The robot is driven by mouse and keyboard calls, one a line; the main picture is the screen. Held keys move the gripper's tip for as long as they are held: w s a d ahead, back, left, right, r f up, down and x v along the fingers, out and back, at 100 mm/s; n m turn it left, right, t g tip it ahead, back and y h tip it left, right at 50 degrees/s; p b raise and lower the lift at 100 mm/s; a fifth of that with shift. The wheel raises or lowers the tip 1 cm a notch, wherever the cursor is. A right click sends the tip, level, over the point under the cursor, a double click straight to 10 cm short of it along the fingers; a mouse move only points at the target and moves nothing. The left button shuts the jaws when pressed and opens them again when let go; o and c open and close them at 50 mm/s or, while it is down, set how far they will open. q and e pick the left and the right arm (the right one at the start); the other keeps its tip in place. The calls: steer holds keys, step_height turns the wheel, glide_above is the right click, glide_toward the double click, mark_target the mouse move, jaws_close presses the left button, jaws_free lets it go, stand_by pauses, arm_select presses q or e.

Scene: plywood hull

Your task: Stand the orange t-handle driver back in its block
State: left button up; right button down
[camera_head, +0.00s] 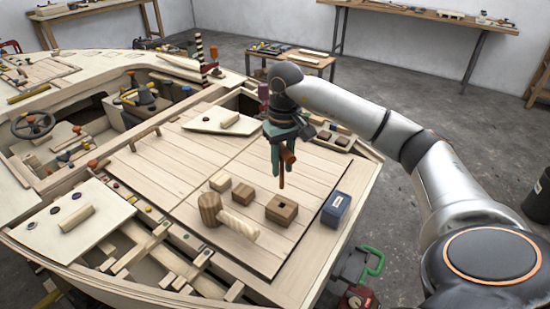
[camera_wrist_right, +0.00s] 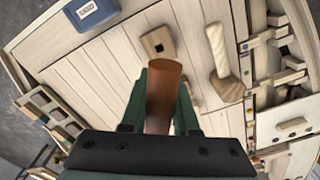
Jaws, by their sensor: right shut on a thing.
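My right gripper (camera_head: 283,150) points down over the plywood deck, its teal fingers shut on the orange t-handle driver (camera_head: 282,176). The driver's shaft hangs down, roughly upright, above the wooden block. In the right wrist view the orange handle (camera_wrist_right: 163,92) sits between the fingers and hides what lies behind it. My left gripper is not in view.
A blue box (camera_head: 335,208) stands right of the block. Two plain wooden blocks (camera_head: 242,193) (camera_head: 220,183) sit close by. The deck planks (camera_head: 180,160) further left are mostly clear.

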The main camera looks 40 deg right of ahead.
mark_target(282, 184)
steer(key=shift+s+f+b, duration=0.1)
steer(key=shift+f+b, duration=0.2)
steer(key=shift+f, duration=0.15)
steer(key=shift+f+b, duration=0.3)
steer(key=shift+f, duration=0.05)
step_height(282, 184, down, 3)
steer(key=b, duration=0.2)
steer(key=shift+f+b, duration=0.15)
steer(key=shift+b, duration=0.2)
steer(key=shift+f+b, duration=0.55)
steer(key=shift+f, duration=0.25)
steer(key=shift+f+b, duration=0.6)
steer(key=shift+f, duration=0.35)
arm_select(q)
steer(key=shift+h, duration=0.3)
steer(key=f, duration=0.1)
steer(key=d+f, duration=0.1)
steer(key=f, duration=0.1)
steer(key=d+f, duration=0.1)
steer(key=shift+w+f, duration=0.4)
arm_select(e)
steer(key=shift+f, duration=0.15)
